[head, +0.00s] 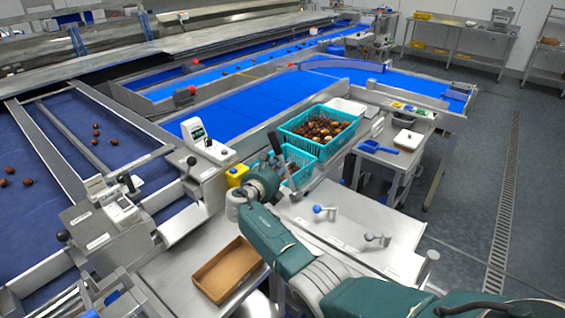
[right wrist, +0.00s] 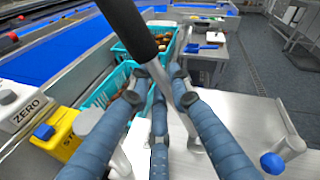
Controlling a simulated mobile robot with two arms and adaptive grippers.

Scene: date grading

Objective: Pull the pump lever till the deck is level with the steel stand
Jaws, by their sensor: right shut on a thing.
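The pump lever is a steel rod with a black grip (head: 275,143), leaning up and left from the metal top. In the right wrist view its black grip (right wrist: 128,28) crosses the top and its rod runs down between my fingers. My right gripper (head: 268,172) is shut on the lever, its wrapped fingers (right wrist: 165,80) around it just below the black grip. The steel worktop (head: 330,222) beside the lever carries small handles. I cannot tell which surface is the deck or whether it is level with the steel stand. I do not make out my left gripper.
A teal crate of dates (head: 335,148) stands beyond the lever; another teal crate (head: 302,170) is lower and nearer. A blue-knobbed handle (head: 318,209) stands to the right. A brown tray (head: 228,270) lies in front.

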